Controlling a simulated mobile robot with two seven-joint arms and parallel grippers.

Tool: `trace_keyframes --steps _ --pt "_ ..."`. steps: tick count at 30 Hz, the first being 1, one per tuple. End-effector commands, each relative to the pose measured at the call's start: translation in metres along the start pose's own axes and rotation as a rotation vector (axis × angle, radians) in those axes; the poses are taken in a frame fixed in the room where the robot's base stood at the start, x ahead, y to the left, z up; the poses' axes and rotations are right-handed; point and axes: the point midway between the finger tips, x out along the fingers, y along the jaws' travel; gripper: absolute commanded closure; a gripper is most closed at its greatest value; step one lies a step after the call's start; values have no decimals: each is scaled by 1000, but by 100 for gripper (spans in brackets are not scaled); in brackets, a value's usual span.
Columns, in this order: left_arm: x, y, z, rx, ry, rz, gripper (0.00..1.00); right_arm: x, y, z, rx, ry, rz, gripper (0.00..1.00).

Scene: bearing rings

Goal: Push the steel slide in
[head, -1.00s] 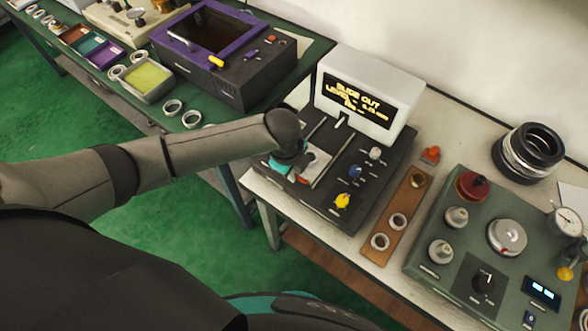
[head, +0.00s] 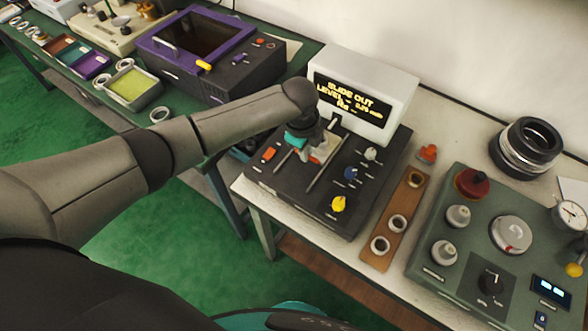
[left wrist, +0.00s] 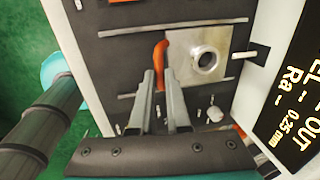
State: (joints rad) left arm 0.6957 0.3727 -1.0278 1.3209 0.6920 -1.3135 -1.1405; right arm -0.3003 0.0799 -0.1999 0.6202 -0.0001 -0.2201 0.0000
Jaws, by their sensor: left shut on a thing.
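The steel slide (head: 326,149) is a bright plate between two rails on the dark gauge unit (head: 345,207). In the left wrist view the steel slide (left wrist: 217,68) carries a round ring-like part, with an orange handle (left wrist: 160,51) at its edge. My left gripper (head: 306,152) reaches down over the unit from the left. In the left wrist view its fingers (left wrist: 160,78) are shut on the orange handle. The arm hides part of the slide in the head view. The display (head: 347,100) behind reads "SLIDE OUT". My right gripper is not in view.
A wooden strip with rings (head: 388,228) and a green unit (head: 455,270) lie further right. A purple-framed machine (head: 215,45) is at the back left.

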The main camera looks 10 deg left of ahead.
Motion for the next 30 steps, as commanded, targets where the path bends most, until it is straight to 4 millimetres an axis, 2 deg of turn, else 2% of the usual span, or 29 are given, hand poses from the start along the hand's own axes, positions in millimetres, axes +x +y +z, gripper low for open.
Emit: trace_keyframes --steps 1,6,15,16,24,30 --pt "5 -6 1 -1 -4 2 100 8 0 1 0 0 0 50" --pt "5 -17 0 1 -1 5 100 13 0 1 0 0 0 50" --pt "3 -19 0 1 -1 -1 100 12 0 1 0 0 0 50" --pt "3 -20 0 1 -1 -2 84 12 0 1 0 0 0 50" --pt "3 -19 0 1 0 1 55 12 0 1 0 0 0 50" --pt "3 -18 0 1 0 3 55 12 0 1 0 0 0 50"
